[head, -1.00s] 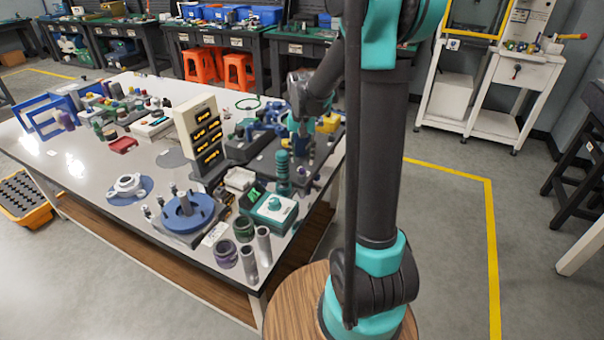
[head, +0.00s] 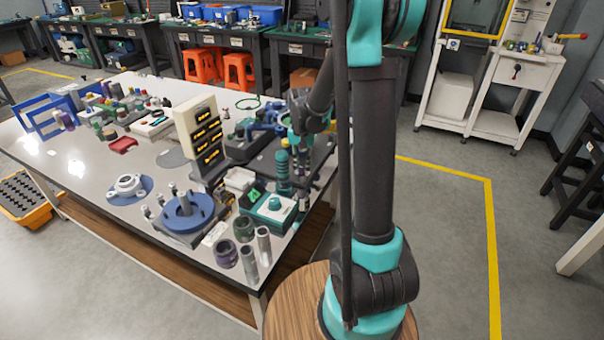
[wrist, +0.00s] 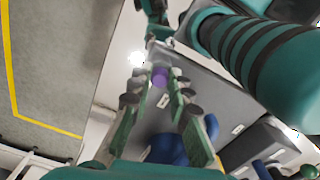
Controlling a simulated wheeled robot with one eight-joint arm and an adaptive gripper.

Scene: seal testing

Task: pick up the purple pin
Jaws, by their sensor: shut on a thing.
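The purple pin (wrist: 159,77) shows in the wrist view between the tips of my gripper (wrist: 158,90). The two green finger pads stand on either side of it, and my gripper is shut on it. In the head view my gripper (head: 303,155) points down over the right part of the grey table, just behind the teal ribbed post. The pin is small and partly hidden by the fingers there. I cannot tell from these views whether its lower end is clear of what lies below.
A teal ribbed post (head: 283,168) stands close to my gripper and looms large in the wrist view (wrist: 265,60). A teal box (head: 270,208), a cream panel with black and yellow slots (head: 198,130) and a blue round fixture (head: 187,212) crowd the table (head: 75,180).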

